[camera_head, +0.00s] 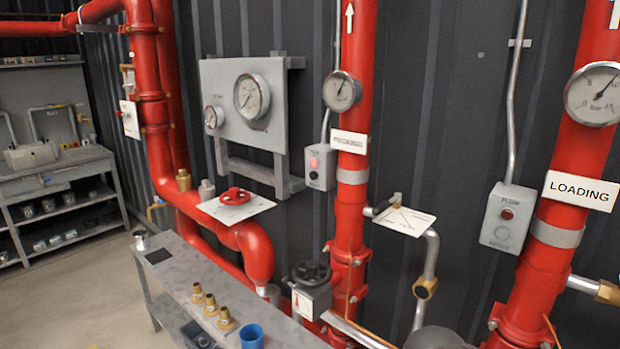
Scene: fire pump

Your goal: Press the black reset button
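I cannot clearly make out a black reset button. My gripper is not in view.
Red pipes (354,220), a red handwheel (235,196), a dark valve knob (311,272) and gauges (251,96) stand near the wall. Shelving (55,175) is at left.

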